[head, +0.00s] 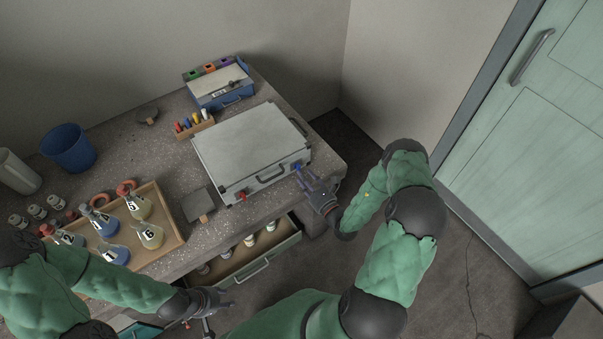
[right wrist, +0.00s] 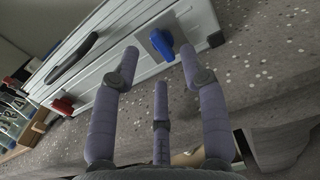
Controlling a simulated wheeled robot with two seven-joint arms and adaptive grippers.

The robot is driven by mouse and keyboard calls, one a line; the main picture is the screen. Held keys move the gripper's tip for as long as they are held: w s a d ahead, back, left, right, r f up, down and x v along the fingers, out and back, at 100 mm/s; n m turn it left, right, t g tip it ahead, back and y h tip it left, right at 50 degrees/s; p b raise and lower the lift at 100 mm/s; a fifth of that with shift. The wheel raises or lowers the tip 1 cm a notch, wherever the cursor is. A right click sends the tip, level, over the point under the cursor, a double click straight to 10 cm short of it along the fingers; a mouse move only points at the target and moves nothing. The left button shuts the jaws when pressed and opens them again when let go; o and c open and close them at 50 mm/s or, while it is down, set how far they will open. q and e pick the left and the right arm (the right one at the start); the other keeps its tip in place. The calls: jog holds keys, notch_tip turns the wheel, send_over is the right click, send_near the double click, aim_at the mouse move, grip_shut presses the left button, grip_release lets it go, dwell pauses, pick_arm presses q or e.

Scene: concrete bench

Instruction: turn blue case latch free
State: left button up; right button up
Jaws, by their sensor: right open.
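A silver case (head: 245,143) lies closed on the bench. The blue latch (head: 297,166) is at the right of its front side and also shows in the right wrist view (right wrist: 161,44). A red latch (head: 241,196) is at the left of that side, also in the right wrist view (right wrist: 62,105). My right gripper (head: 309,178) is open and empty in front of the blue latch. In the right wrist view, the latch appears between its two outer fingertips (right wrist: 159,60); contact cannot be told. My left gripper (head: 223,305) is open and empty, low in front of the bench.
A dark handle (head: 270,173) sits between the latches. An open drawer (head: 250,263) with several jars juts out below. A wooden tray (head: 177,232) of flasks is on the left. A blue box (head: 222,93) and a marker rack (head: 196,127) stand behind the case.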

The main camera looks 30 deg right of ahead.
jog(key=s, duration=0.8)
jog(key=shift+s+d, duration=0.25)
jog(key=shift+s, duration=0.15)
jog(key=s+a+n+g+y, duration=0.2)
jog(key=a+n+g+y, duration=0.3)
jog(key=a, duration=0.5)
jog(key=s+a+n+g+y, duration=0.3)
jog(key=a+n+g+y, duration=0.15)
jog(key=a+y, duration=0.4)
jog(key=s+a+f+n+g, duration=0.2)
jog(key=s+a+n+g, duration=0.4)
jog(key=s+a+g, duration=0.15)
jog(key=s+d+f+n+g+h, duration=0.3)
jog(key=s+f+n+g+h, duration=0.25)
jog(key=s+n+h, duration=0.35)
jog(key=w+n+t+h, duration=0.1)
jog(key=w+n+t, duration=0.4)
jog(key=w+n, duration=0.3)
jog(key=shift+w+f+n, duration=0.35)
jog(key=shift+w, duration=0.35)
